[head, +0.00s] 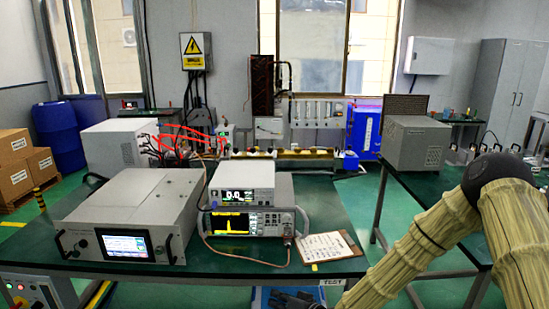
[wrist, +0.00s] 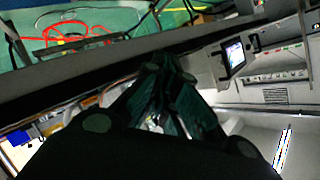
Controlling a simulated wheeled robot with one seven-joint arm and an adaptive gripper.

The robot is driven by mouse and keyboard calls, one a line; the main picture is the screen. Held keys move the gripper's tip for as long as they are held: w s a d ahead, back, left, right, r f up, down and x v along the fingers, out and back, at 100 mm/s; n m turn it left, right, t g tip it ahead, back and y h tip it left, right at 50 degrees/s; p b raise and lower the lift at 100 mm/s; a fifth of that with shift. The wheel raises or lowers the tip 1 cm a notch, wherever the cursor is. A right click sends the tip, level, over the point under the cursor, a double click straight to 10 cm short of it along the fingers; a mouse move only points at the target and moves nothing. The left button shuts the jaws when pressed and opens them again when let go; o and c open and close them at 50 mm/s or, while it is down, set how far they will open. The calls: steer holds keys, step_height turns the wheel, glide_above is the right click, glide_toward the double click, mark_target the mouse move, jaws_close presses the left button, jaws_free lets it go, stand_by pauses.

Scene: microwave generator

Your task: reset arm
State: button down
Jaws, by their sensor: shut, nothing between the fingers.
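My arm (head: 435,235), in a khaki sleeve, rises at the right of the head view to a dark elbow joint and bends down to the lower left. My gripper (head: 290,299) is dark and partly cut off at the bottom edge of the head view, just below the front edge of the near table. In the wrist view my gripper (wrist: 167,65) fills the middle, its dark fingers drawn together at the tips. It is shut, and I see nothing held in it.
The green-topped table (head: 330,205) carries a grey unit with a screen (head: 125,225), two stacked instruments (head: 245,205) and a clipboard (head: 325,247). A second table (head: 410,185) at the right bears a grey box (head: 415,140). Green floor shows between the tables.

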steer(key=s+d+f+g+h, duration=0.2)
steer(key=s+d+f, duration=0.1)
steer(key=s+f, duration=0.6)
steer(key=s+d+f+g+h, duration=0.2)
steer(key=s+d+f+g, duration=0.15)
steer(key=s+f, duration=0.55)
steer(key=s+d+g+h, duration=0.1)
steer(key=s+d+h, duration=0.1)
steer(key=s+d, duration=0.3)
steer(key=s+d+f+m+g+h, duration=0.1)
steer(key=s+d, duration=0.4)
steer(key=s, duration=0.6)
steer(key=s+d+f+g+h, duration=0.1)
steer(key=s+d+g+h, duration=0.1)
steer(key=s+d, duration=0.3)
steer(key=s, duration=0.3)
steer(key=shift+s+d+h, duration=0.2)
steer(key=shift+s+h, duration=0.2)
